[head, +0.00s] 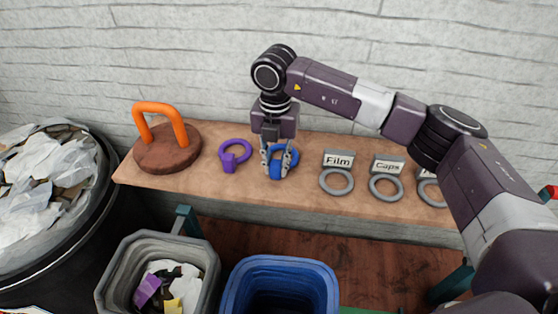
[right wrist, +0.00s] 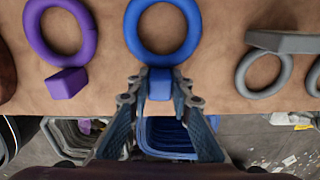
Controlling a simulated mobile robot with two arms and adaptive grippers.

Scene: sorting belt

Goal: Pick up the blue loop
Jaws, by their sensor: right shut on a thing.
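The blue loop (head: 285,151) is a blue ring with a small block-like tab, on the brown shelf (head: 220,182). It also shows in the right wrist view (right wrist: 163,54), with its tab (right wrist: 160,84) between the fingertips. My right gripper (head: 277,168) comes down from above and is shut on the tab; its fingers hide part of the loop in the head view. It also shows in the right wrist view (right wrist: 160,92). I cannot tell whether the loop touches the shelf. My left gripper is not in view.
A purple loop (head: 247,148) lies just left of the blue one. An orange handle (head: 160,110) on a round wooden base (head: 165,157) stands further left. Grey loops with labels "Film" (head: 338,160) and "Caps" (head: 387,166) are to the right. Grey (head: 118,275) and blue bins (head: 281,263) stand in front.

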